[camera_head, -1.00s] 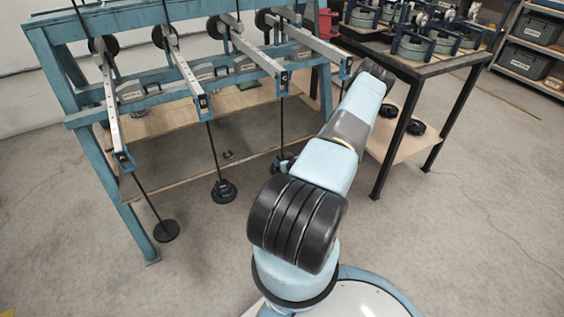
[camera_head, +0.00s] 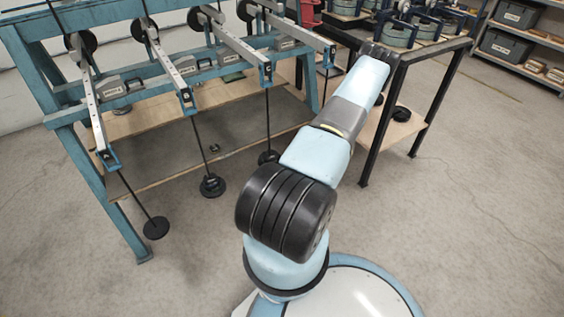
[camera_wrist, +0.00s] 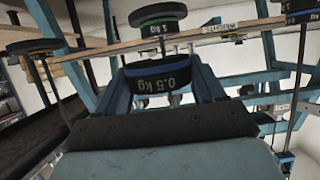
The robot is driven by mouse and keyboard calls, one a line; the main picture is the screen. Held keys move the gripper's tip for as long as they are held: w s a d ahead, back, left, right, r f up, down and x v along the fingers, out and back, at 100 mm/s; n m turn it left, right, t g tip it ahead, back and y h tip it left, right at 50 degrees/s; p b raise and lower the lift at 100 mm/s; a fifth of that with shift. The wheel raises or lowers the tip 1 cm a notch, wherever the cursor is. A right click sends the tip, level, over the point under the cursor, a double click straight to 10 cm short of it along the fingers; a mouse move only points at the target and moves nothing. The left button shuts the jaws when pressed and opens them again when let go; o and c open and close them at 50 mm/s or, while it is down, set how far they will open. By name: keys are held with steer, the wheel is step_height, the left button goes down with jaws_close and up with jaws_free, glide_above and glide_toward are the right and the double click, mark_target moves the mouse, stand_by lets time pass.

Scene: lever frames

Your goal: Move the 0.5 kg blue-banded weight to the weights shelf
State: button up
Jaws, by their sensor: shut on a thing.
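The 0.5 kg weight (camera_wrist: 165,80) is a dark disc with its "0.5 kg" marking facing the wrist camera. My gripper (camera_wrist: 166,88) is shut on it, one finger at each side. A wooden shelf edge (camera_wrist: 192,36) with a label reading WEIGHTS, upside down, runs behind and above the held weight in the wrist view. A green-banded weight (camera_wrist: 158,16) appears just beyond the held one.
More weights show in the wrist view at left (camera_wrist: 35,46) and right (camera_wrist: 303,13). In the head view, a black-legged table (camera_head: 415,58) has a low wooden shelf (camera_head: 378,140) bearing dark discs (camera_head: 400,113). The blue lever frame (camera_head: 85,160) stands left, with hanging rods and discs (camera_head: 212,186). Floor at right is clear.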

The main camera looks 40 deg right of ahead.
steer(key=shift+s+a+r, duration=0.1)
steer(key=shift+s+a, duration=0.1)
steer(key=shift+s, duration=0.6)
steer(key=shift+r, duration=0.1)
steer(key=shift+r, duration=0.25)
steer(key=shift+s, duration=0.1)
steer(key=s+a, duration=0.1)
steer(key=s, duration=0.5)
steer(key=shift+a, duration=0.25)
stand_by(0.8)
steer(key=shift+s, duration=0.1)
